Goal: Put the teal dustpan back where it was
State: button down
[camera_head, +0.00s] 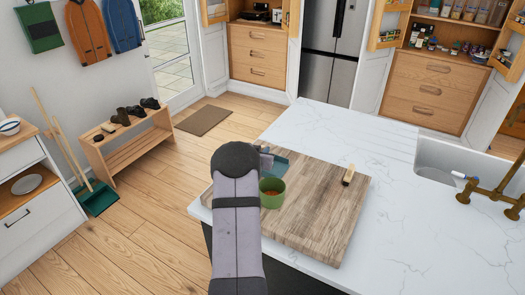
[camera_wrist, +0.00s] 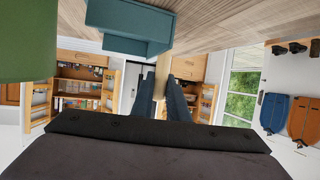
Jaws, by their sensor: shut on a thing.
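The teal dustpan (camera_head: 277,165) is at the far-left part of the wooden board (camera_head: 325,215), partly hidden behind my arm in the head view. It also shows at the top of the wrist view (camera_wrist: 130,22). My gripper (camera_head: 265,152) is at the dustpan, beyond the dark end of my arm. In the wrist view my two fingers (camera_wrist: 160,92) are closed on a pale, wood-coloured piece, which looks like the dustpan's handle. I cannot tell whether the pan touches the board.
A green cup (camera_head: 271,195) stands beside the dustpan. A small wooden-handled brush (camera_head: 348,174) lies on the board. The white counter (camera_head: 400,230) is clear to the right, before the sink. On the floor, a larger teal dustpan (camera_head: 100,199) and a broom stand near a bench (camera_head: 130,145).

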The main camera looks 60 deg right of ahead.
jog(key=shift+f, duration=0.15)
jog(key=c, duration=1.7)
grip_release()
jog(key=b+v, duration=0.1)
jog(key=v, duration=0.5)
jog(key=b+v, duration=0.2)
jog(key=v, duration=0.4)
jog(key=shift+r, duration=0.25)
jog(key=shift+w, duration=0.1)
